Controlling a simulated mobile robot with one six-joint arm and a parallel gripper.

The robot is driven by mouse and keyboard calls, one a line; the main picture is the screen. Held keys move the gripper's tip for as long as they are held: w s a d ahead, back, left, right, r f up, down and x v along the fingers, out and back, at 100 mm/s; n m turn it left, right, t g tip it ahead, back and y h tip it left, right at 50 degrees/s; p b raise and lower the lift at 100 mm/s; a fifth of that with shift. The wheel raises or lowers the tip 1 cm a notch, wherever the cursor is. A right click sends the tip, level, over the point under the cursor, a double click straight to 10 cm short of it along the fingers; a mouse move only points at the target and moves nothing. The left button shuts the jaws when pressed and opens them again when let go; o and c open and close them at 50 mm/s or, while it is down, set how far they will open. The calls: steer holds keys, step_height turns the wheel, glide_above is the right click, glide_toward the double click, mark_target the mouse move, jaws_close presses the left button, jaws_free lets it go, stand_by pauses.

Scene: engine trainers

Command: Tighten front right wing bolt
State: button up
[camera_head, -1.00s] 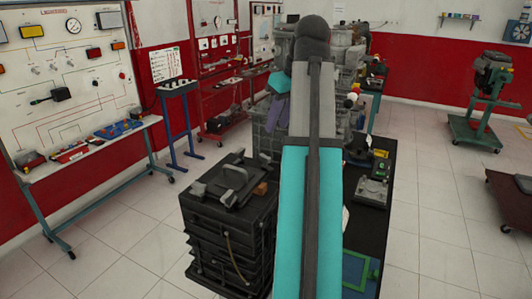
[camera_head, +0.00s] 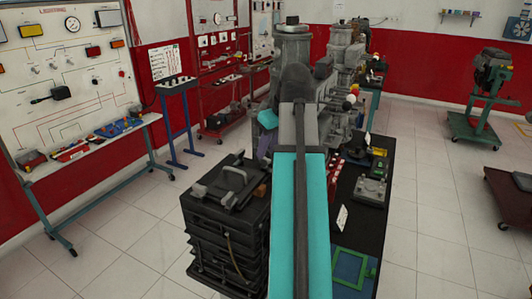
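A grey engine (camera_head: 292,48) stands on the black-topped bench (camera_head: 345,200), partly behind my raised arm. I cannot make out the front right wing bolt; it is too small or hidden behind my arm. My teal and grey arm rises through the middle of the view. A teal and purple part of my arm shows at its left, beside the engine. My gripper itself is hidden behind the arm, so I cannot see its fingers or whether it touches anything.
A stack of black crates (camera_head: 228,225) stands at the left front of the bench. Small parts and a green-framed tray (camera_head: 356,268) lie on the bench's right side. A lighting trainer board (camera_head: 65,85) stands at the left.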

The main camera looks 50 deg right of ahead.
mark_target(265, 158)
steer(key=shift+p+x, duration=0.3)
steer(key=shift+x, duration=1.35)
jaws_close()
